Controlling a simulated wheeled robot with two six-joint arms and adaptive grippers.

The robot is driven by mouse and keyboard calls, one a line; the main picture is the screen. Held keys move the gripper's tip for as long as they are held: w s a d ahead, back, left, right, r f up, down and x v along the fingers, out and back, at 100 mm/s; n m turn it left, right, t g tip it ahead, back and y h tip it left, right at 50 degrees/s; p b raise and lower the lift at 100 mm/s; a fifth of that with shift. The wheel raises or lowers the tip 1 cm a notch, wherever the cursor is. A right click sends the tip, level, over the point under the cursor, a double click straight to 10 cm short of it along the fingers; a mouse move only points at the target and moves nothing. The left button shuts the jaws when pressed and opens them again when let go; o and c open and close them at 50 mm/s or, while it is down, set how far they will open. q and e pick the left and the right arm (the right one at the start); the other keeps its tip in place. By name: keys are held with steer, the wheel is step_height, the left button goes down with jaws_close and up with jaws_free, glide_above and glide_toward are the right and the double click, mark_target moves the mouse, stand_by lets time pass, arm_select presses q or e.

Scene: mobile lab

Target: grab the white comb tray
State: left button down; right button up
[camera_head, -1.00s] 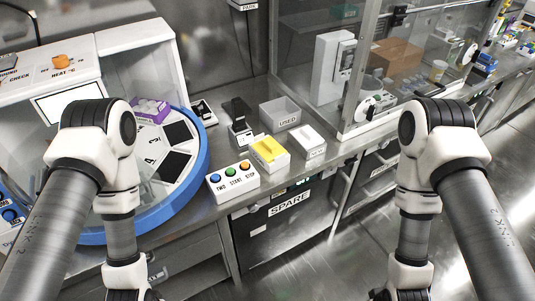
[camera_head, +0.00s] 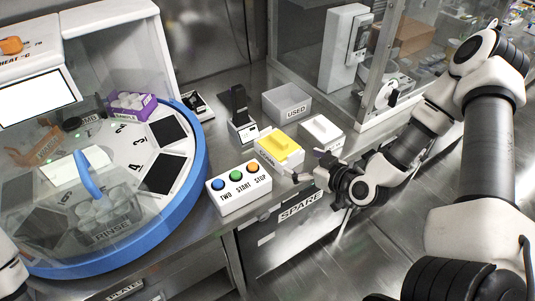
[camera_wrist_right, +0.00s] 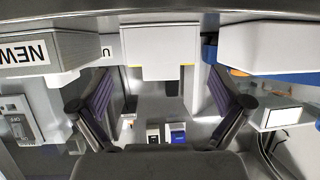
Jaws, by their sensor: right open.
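The white box with a raised white top piece (camera_head: 321,132) stands on the steel counter, right of a box with a yellow top (camera_head: 279,150). The white piece seems to be the white comb tray; no comb teeth can be made out. My right gripper (camera_head: 309,174) is open and empty, low in front of these boxes. In the right wrist view, my open fingers (camera_wrist_right: 163,108) frame a white block with yellow edges (camera_wrist_right: 163,50), which seems to be the yellow-topped box. A box labelled NEW (camera_wrist_right: 30,55) is left of it there. My left gripper is out of view.
A three-button panel (camera_head: 238,190) stands left of the boxes. A grey USED bin (camera_head: 287,102) and a dark device (camera_head: 240,118) stand behind. The blue-rimmed round machine (camera_head: 190,205) fills the left. A glass cabinet (camera_head: 395,95) stands at the right.

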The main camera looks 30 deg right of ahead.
mark_target(286, 151)
steer(key=x, duration=0.7)
steer(key=shift+w+a+r, duration=0.15)
steer(key=shift+w+r, duration=0.05)
steer(key=shift+r, duration=0.05)
steer(key=c, duration=0.9)
